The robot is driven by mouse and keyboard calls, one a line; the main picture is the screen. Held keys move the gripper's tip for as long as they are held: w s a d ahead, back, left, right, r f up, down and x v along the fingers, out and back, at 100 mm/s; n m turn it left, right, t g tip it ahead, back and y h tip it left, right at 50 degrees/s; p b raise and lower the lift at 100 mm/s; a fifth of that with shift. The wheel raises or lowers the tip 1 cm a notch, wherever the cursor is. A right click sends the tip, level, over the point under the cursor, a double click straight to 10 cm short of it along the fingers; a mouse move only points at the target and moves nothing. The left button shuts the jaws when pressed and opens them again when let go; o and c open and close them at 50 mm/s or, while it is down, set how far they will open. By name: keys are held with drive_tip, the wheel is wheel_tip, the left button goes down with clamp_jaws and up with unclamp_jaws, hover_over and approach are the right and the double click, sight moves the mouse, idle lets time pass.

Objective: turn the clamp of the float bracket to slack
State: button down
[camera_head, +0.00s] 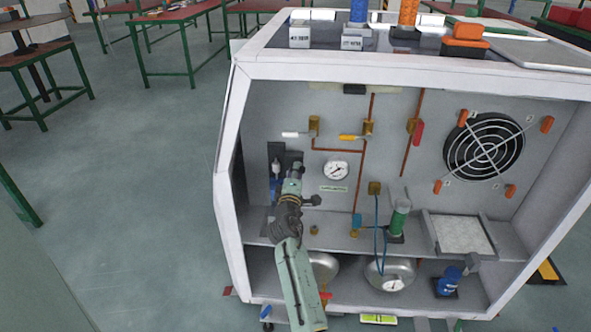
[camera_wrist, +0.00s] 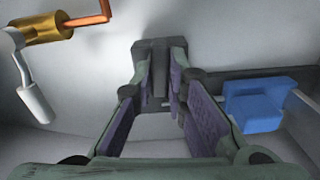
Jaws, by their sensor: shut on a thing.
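The float bracket (camera_head: 275,155) is a dark upright piece on the left of the cabinet's back wall, partly hidden by my arm in the head view. My gripper (camera_head: 293,172) reaches into the cabinet in front of it. In the wrist view, my gripper's purple-padded fingers (camera_wrist: 160,75) are shut on a dark grey piece, the clamp (camera_wrist: 157,62), at their tips. A blue block (camera_wrist: 255,105) sits just right of the fingers. The clamp's turn angle is hard to tell, and the fingers hide its sides.
A brass valve (camera_wrist: 45,28) with a white lever is up left in the wrist view. A pressure gauge (camera_head: 335,169) is right of my gripper. Several levers and copper pipes line the back wall. A shelf (camera_head: 270,228) lies below, with a green cylinder (camera_head: 400,219).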

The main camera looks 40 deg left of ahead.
drive_tip(key=shift+n, duration=0.5)
drive_tip(key=c, duration=1.6)
unclamp_jaws()
drive_tip(key=v, duration=1.2)
drive_tip(key=shift+s+a, duration=0.1)
